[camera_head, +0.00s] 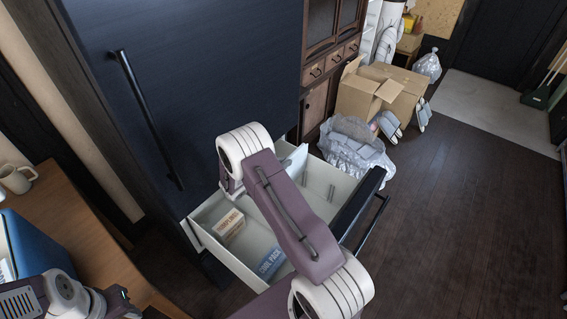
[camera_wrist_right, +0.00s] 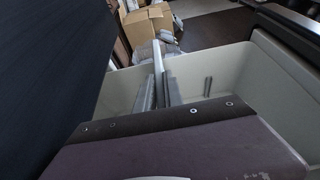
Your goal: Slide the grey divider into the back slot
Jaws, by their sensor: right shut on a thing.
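The open pale drawer (camera_head: 222,268) stands out from the dark cabinet; its wall also shows in the right wrist view (camera_wrist_right: 235,70). My right gripper (camera_wrist_right: 159,88) is shut on the grey divider (camera_wrist_right: 158,55), a thin upright panel between its two grey fingers, over the drawer. In the head view my right arm covers these fingers and most of the divider. A short upright slot rib (camera_wrist_right: 208,87) shows on the drawer wall to the right of the divider. I cannot tell whether the divider sits in a slot. Only part of my left arm shows, at bottom left.
A dumplings box (camera_head: 229,224) and a blue cool pack (camera_head: 271,262) lie in the drawer. The dark drawer front has a bar handle (camera_head: 372,222). A crumpled plastic bag (camera_head: 352,150) and a cardboard box (camera_head: 375,95) stand beyond. Open floor lies to the right.

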